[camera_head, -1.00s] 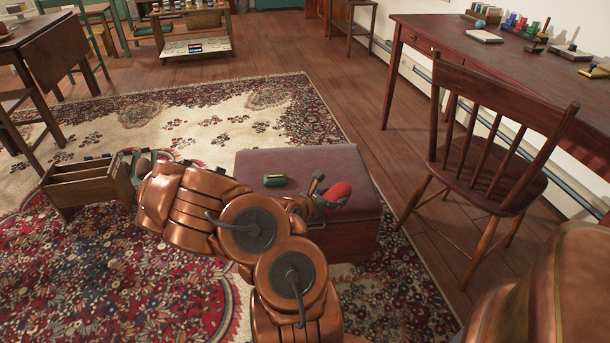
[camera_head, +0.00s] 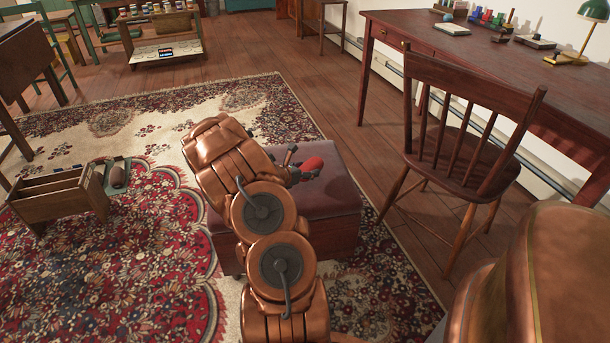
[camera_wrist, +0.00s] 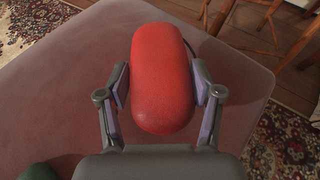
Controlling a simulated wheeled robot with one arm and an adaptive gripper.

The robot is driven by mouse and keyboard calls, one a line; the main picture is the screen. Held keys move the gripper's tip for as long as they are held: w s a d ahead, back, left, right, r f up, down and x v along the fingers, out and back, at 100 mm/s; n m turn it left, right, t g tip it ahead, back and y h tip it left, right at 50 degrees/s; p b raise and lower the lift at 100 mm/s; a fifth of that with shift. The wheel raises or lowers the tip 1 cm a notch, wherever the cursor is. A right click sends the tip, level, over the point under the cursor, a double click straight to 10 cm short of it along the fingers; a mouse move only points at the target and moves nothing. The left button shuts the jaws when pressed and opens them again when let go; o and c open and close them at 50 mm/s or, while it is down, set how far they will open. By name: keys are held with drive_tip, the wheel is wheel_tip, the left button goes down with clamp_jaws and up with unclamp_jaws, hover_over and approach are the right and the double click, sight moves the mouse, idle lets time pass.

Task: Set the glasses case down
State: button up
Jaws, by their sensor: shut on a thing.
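The red rounded glasses case (camera_head: 313,163) is in my gripper (camera_head: 296,171), over the far part of the purple-topped ottoman (camera_head: 340,200). I cannot tell whether the case touches the top. My arm hides much of the ottoman in the head view.
A dark green object (camera_wrist: 37,171) shows at the wrist view's lower left corner. A wooden crate (camera_head: 55,195) stands on the rug at left. A wooden chair (camera_head: 465,170) and desk (camera_head: 375,75) stand at right. Ottoman top left of the case looks clear.

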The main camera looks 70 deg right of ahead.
drive_tip(key=shift+w+d+f, duration=0.1)
drive_tip(key=shift+w+d, duration=0.5)
drive_tip(key=shift+d, duration=0.35)
drive_tip(key=shift+d+f+b, duration=0.15)
drive_tip(key=shift+f+b, duration=0.65)
drive_tip(key=shift+f, duration=0.95)
drive_tip(key=shift+f, duration=0.15)
drive_tip(key=o, duration=1.2)
